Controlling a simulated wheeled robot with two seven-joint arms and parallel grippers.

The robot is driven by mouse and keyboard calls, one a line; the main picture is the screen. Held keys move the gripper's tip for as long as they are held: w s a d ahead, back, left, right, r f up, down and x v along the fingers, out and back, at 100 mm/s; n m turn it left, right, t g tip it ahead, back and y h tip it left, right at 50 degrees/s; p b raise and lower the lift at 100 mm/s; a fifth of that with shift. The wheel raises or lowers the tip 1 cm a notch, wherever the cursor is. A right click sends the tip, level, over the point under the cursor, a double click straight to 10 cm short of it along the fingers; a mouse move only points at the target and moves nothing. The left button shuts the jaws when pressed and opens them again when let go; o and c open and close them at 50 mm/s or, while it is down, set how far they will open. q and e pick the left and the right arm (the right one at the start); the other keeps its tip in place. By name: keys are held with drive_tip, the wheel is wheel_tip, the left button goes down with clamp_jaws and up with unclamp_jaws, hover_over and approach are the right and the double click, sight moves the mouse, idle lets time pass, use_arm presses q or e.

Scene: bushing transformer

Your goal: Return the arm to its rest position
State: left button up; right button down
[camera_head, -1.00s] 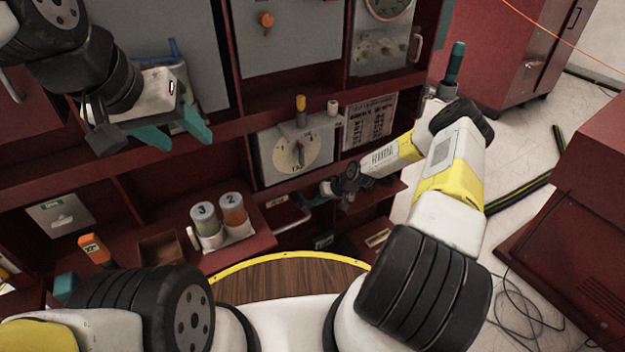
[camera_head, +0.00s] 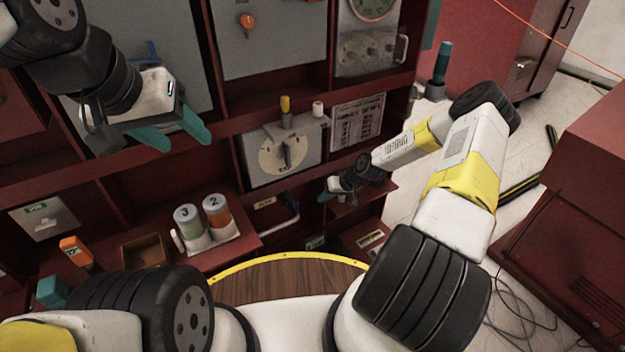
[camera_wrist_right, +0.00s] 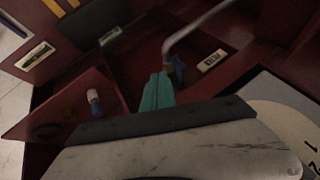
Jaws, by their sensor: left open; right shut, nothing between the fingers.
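My left gripper (camera_head: 180,135) has two teal fingers spread apart. It is empty and hangs at the upper left in front of the dark red cabinet (camera_head: 150,195). My right arm (camera_head: 455,170) reaches from the lower right toward the cabinet, bent at the elbow. My right gripper (camera_head: 328,189) is small and partly hidden at its end, just below and right of the dial box (camera_head: 285,152). In the right wrist view its teal fingers (camera_wrist_right: 157,92) are together with nothing between them, near a grey curved handle (camera_wrist_right: 190,30).
Numbered cans (camera_head: 203,218) stand on a white tray on the cabinet's lower ledge. An orange item (camera_head: 78,252) is left of them. A dark red cabinet (camera_head: 575,200) stands at the right. White floor (camera_head: 500,180) shows between. A yellow-edged wooden round top (camera_head: 285,280) is in front.

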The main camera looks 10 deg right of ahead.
drive_tip(key=s+d+r+h, duration=0.15)
drive_tip(key=s+r, duration=0.25)
drive_tip(key=r, duration=0.7)
drive_tip(key=s+d+r+n+h, duration=0.1)
drive_tip(key=s+r+h, duration=0.15)
drive_tip(key=r, duration=0.85)
drive_tip(key=s+d+r+h, duration=0.1)
drive_tip(key=s+r, duration=0.4)
drive_tip(key=r, duration=0.7)
drive_tip(key=s+a+r+m+t, duration=0.1)
drive_tip(key=s+a+r, duration=0.1)
drive_tip(key=s+r, duration=0.5)
drive_tip(key=s+a+r+m+t+y, duration=0.1)
drive_tip(key=s+a+r, duration=0.1)
drive_tip(key=s+r, duration=0.5)
drive_tip(key=s, duration=0.6)
drive_tip(key=shift+a+r, duration=0.15)
drive_tip(key=shift+r, duration=0.25)
